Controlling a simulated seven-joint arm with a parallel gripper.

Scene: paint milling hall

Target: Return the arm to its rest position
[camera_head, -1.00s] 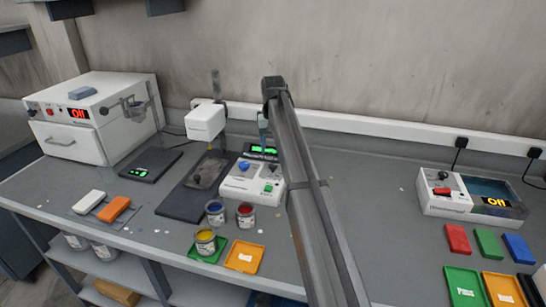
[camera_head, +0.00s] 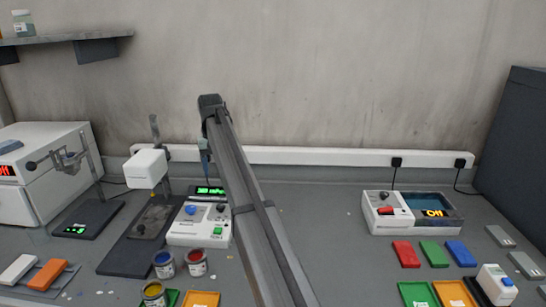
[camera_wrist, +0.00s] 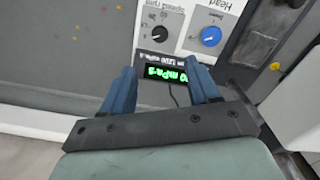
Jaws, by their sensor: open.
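My arm rises from the bottom middle of the head view and bends down at its far end. My gripper (camera_wrist: 162,90) shows in the wrist view with its two blue fingers apart and nothing between them. In the head view only a small part of the gripper (camera_head: 205,162) shows beside the arm. It hangs above the back of the white control box (camera_head: 198,225), near a lit green display (camera_head: 209,190). In the wrist view the display and the box's knobs lie beyond the fingers.
A white stirrer head (camera_head: 146,168) stands left of the control box. Paint tins (camera_head: 196,262) stand in front of it. At the right are a white bath reading "Off" (camera_head: 412,213) and red, green and blue blocks (camera_head: 433,254).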

